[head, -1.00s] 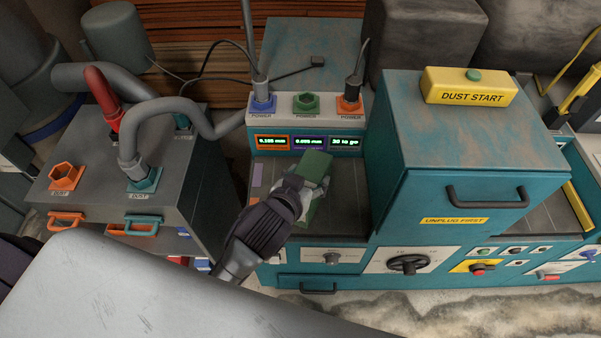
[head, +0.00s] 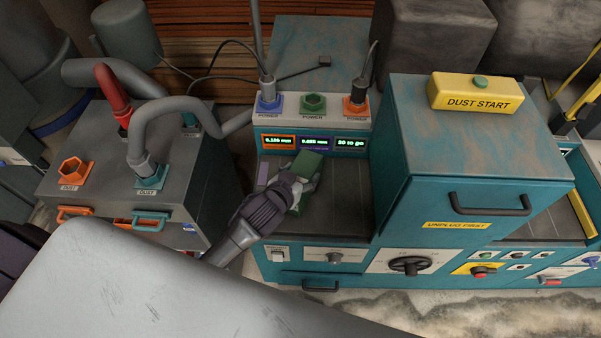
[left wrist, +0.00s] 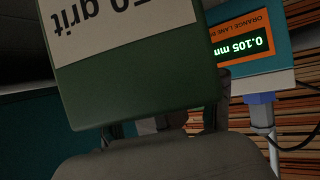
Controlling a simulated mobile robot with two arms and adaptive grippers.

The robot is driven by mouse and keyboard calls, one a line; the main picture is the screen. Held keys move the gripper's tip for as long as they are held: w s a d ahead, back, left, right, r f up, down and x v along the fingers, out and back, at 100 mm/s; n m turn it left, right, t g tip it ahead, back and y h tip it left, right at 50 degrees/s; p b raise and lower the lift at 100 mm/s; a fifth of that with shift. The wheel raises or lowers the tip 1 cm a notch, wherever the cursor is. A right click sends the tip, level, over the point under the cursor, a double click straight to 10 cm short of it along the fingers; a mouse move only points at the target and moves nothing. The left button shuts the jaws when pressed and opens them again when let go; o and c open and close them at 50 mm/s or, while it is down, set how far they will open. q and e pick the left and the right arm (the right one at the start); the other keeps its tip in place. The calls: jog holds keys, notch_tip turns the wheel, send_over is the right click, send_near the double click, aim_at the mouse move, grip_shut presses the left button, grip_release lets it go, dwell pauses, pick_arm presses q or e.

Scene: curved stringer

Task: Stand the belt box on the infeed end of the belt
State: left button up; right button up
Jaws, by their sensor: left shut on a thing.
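The green belt box (head: 308,166) is held over the dark infeed end of the belt (head: 345,215), just in front of the three small displays. It also shows in the left wrist view (left wrist: 135,85), with a white label ending in "0 grit" that reads upside down. My left gripper (head: 292,187) is shut on the box, coming in from the lower left. I cannot tell whether the box touches the belt, as the gripper hides part of it. My right gripper is not in view.
A teal hood (head: 470,150) closes off the belt to the right. The power panel (head: 315,107) with plugged cables stands behind. A grey dust unit (head: 195,185) with hoses is at left. Bare belt lies right of and in front of the box.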

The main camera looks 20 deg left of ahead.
pick_arm(q)
jog(key=o, duration=1)
jog(key=shift+f, duration=0.15)
jog(key=o, duration=0.5)
jog(key=shift+c, duration=0.2)
jog(key=shift+r, duration=0.2)
jog(key=b+v, duration=0.1)
jog(key=v, duration=1.1)
